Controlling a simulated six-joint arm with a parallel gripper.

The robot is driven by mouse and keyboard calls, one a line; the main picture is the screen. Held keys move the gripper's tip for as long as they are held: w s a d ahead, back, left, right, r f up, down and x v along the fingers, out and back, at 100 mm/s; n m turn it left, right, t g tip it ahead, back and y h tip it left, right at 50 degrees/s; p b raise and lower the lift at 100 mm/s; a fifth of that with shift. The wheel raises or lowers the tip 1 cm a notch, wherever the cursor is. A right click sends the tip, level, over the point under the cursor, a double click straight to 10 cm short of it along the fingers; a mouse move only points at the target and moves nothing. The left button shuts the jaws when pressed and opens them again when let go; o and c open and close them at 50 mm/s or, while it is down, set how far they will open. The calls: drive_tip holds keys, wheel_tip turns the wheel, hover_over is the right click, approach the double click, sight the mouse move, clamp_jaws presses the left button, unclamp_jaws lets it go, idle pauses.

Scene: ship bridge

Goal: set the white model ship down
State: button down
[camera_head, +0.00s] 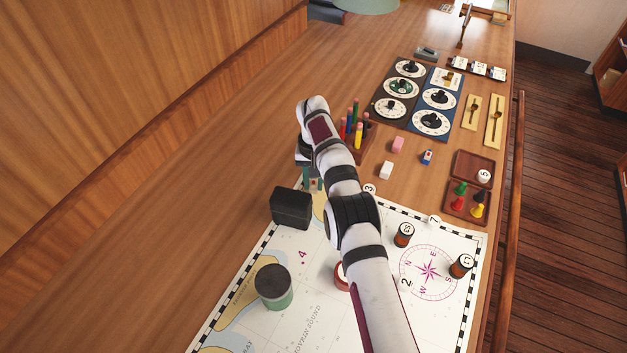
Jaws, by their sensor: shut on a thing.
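My gripper (313,182) points down behind the black box and beside the left of my forearm. It is partly hidden by my own wrist. Its teal fingers are shut on a small pale thing with a reddish spot, which I take as the white model ship (314,183). Little of the ship shows, and I cannot tell whether it touches the surface below.
The black box (291,208) stands close in front of my gripper. The pencil rack (357,137) is to its right. A white block (386,170), a pink block (397,145) and a small blue piece (427,157) lie farther right. A green-sided tin (273,287) stands on the chart (318,262).

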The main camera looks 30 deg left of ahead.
drive_tip(key=c, duration=0.7)
unclamp_jaws()
drive_tip(key=shift+f, duration=0.1)
